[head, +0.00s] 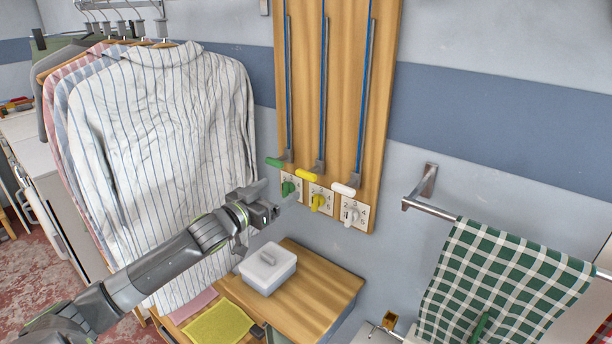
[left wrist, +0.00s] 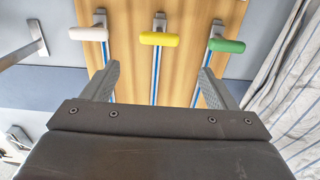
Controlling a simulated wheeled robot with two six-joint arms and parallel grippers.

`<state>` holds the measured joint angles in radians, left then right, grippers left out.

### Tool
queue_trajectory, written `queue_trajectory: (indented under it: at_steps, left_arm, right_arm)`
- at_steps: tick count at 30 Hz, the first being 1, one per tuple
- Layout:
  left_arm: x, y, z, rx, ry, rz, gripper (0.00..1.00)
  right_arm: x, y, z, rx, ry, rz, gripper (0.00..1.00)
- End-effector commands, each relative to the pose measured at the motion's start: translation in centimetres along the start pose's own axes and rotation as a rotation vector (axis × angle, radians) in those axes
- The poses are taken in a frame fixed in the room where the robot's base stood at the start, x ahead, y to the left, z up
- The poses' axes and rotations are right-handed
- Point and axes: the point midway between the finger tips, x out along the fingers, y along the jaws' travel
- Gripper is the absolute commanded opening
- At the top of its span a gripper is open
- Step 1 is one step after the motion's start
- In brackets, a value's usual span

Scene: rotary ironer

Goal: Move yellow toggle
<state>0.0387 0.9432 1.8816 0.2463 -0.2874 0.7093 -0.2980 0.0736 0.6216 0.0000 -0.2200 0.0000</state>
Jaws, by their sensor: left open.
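A yellow handle (head: 307,175) sits at the low end of the middle blue-lined rail on the wooden wall board, and a yellow knob (head: 319,201) is on a small numbered plate just below it. In the left wrist view the yellow handle (left wrist: 158,39) shows between a white and a green handle. My left gripper (head: 277,196) is open and empty, in front of the board's lower left, left of the yellow handle. In the left wrist view its two fingers (left wrist: 159,70) stand apart, with the yellow handle beyond and between them. The yellow knob is not visible there.
Green (head: 279,162) and white (head: 343,189) handles flank the yellow one, with matching knobs below. Striped shirts (head: 165,140) hang at left. A white lidded box (head: 268,270) stands on a wooden top below. A checked towel (head: 500,280) hangs on a rail at right.

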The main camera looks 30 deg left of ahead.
Motion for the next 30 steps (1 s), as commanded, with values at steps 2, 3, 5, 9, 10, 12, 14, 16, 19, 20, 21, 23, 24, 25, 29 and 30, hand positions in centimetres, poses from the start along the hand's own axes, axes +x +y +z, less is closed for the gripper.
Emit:
queue_trajectory:
  at_steps: [2, 3, 5, 9, 10, 12, 14, 16, 19, 20, 21, 23, 24, 25, 29, 30]
  left_arm:
    - [0.8, 0.1, 0.0, -0.004, 0.003, 0.003, 0.8]
    - [1.2, 0.0, 0.0, -0.004, 0.004, 0.0, 0.8]
    - [1.9, 0.0, 0.0, -0.005, 0.004, 0.0, 0.8]
    - [3.5, 0.1, 0.0, -0.005, 0.002, 0.002, 0.8]
    - [3.8, 0.1, -0.1, -0.006, 0.003, 0.002, 0.8]
    - [4.8, 0.0, -0.1, -0.005, 0.003, 0.0, 0.8]
    - [5.6, 0.1, -0.1, -0.005, 0.003, 0.001, 0.8]
    - [6.6, 0.2, -0.1, -0.006, 0.002, 0.003, 0.8]
    - [8.2, 0.1, -0.1, -0.006, 0.002, 0.001, 0.8]
    - [8.6, 0.1, -0.1, -0.007, 0.002, 0.001, 0.8]
    - [9.2, 0.1, -0.1, -0.005, 0.002, 0.002, 0.8]
    - [9.9, 0.1, -0.1, -0.004, 0.001, 0.002, 0.8]
    - [10.4, 0.1, -0.1, -0.005, 0.001, 0.002, 0.8]
    - [10.7, 0.1, 0.0, -0.003, 0.001, 0.001, 0.8]
    - [11.6, 0.1, 0.0, -0.002, 0.0, 0.002, 0.8]
    - [11.8, 0.1, 0.0, -0.001, 0.0, 0.002, 0.8]
  right_arm:
    - [0.3, 0.0, 0.1, 0.0, -0.001, 0.0, 0.36]
    - [0.3, 0.0, 0.1, 0.0, -0.001, 0.0, 0.36]
    - [0.3, 0.0, 0.1, 0.0, -0.001, 0.0, 0.36]
    - [0.5, 0.1, 0.3, 0.0, -0.003, 0.002, 0.36]
    - [0.5, 0.1, 0.3, -0.001, -0.003, 0.002, 0.36]
    - [0.5, 0.2, 0.3, -0.001, -0.004, 0.003, 0.36]
    - [0.5, 0.3, 0.3, -0.002, -0.004, 0.005, 0.36]
    - [0.5, 0.5, 0.3, -0.002, -0.004, 0.006, 0.36]
    - [0.5, 0.6, 0.4, -0.002, -0.004, 0.007, 0.36]
    - [0.5, 0.6, 0.4, -0.003, -0.004, 0.007, 0.36]
    - [0.5, 0.6, 0.4, -0.003, -0.004, 0.008, 0.36]
    - [0.5, 0.6, 0.4, -0.003, -0.005, 0.008, 0.36]
    - [0.5, 0.6, 0.4, -0.003, -0.005, 0.008, 0.36]
    - [0.5, 0.6, 0.4, -0.003, -0.005, 0.008, 0.36]
    - [0.5, 0.6, 0.4, -0.003, -0.005, 0.008, 0.36]
    - [0.5, 0.6, 0.4, -0.003, -0.005, 0.008, 0.36]
